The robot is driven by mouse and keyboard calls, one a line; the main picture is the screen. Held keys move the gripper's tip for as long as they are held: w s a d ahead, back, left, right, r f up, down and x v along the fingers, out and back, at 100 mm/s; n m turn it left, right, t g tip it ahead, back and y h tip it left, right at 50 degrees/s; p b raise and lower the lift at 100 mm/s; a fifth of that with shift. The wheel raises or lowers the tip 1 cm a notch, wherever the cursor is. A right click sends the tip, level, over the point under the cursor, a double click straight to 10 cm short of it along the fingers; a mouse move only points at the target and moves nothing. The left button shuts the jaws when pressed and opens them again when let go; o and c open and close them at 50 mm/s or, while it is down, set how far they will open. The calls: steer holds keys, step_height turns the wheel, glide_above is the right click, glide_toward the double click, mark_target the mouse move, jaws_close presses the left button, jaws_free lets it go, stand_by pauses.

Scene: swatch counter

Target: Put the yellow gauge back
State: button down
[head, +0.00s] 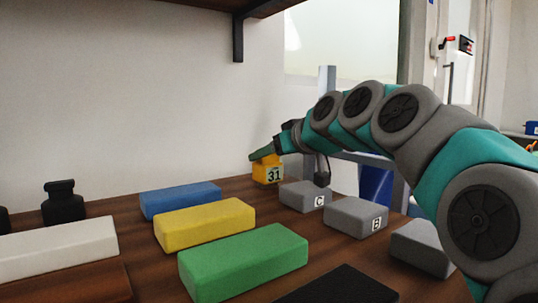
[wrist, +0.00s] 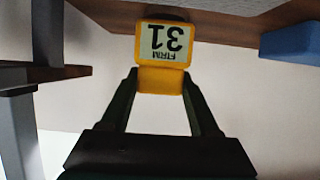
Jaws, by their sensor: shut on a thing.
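The yellow gauge (head: 266,173) is a small block with a pale label reading 31. It is at the back of the brown counter (head: 135,235), left of the grey block marked C. My gripper (head: 263,155) is shut on its upper part from above. In the wrist view the gauge (wrist: 160,78) sits between the two dark fingers, and its label reads "FIRM 31" upside down. I cannot tell whether its base touches the counter or is just above it.
Grey blocks marked C (head: 303,196) and B (head: 356,217), and another grey block (head: 420,247), run along the right. Blue (head: 180,200), yellow (head: 205,223) and green (head: 243,262) blocks lie centrally. A white block (head: 60,248), black weight (head: 63,205) and black pad (head: 340,287) also show.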

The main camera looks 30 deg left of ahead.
steer(key=shift+f, duration=0.2)
steer(key=shift+c, duration=0.6)
jaws_free()
steer(key=shift+r, duration=0.1)
steer(key=shift+r, duration=0.2)
steer(key=v, duration=1.2)
